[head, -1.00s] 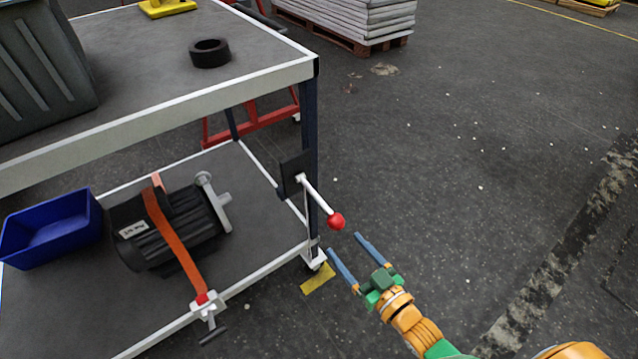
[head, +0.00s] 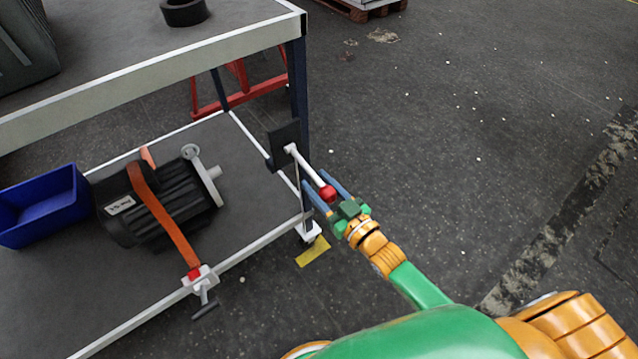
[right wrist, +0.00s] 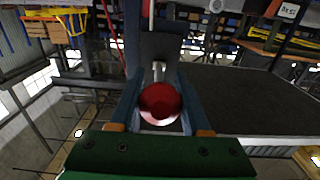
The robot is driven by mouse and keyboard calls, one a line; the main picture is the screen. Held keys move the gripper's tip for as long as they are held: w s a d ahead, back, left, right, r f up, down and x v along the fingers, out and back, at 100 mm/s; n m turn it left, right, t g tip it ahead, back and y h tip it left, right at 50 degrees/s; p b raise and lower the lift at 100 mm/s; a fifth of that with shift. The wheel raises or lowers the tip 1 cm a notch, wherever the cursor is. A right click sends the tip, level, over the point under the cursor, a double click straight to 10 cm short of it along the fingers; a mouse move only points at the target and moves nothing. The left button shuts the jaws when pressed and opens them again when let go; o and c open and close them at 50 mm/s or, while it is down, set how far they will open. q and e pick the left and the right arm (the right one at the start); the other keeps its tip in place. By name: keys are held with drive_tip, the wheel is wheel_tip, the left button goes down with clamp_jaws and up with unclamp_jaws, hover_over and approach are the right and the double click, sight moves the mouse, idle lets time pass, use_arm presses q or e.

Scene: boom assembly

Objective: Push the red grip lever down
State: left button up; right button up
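The lever is a white rod (head: 306,164) with a red ball grip (head: 328,194) at its free end. It juts from a black plate on the cart's corner post and slopes down to the right in the head view. My right gripper (head: 317,188) has its two blue fingers on either side of the ball and appears shut on it. In the right wrist view the ball (right wrist: 160,103) sits between the fingers, with no clear gap at either side. My left gripper is not in view.
The cart's upper shelf edge (head: 150,88) runs above the lever's left side. The lower shelf holds a strapped motor (head: 165,205) and a blue bin (head: 40,205). A yellow floor mark (head: 313,252) lies by the wheel. Floor to the right is open.

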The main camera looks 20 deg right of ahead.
clamp_jaws()
idle(1.1)
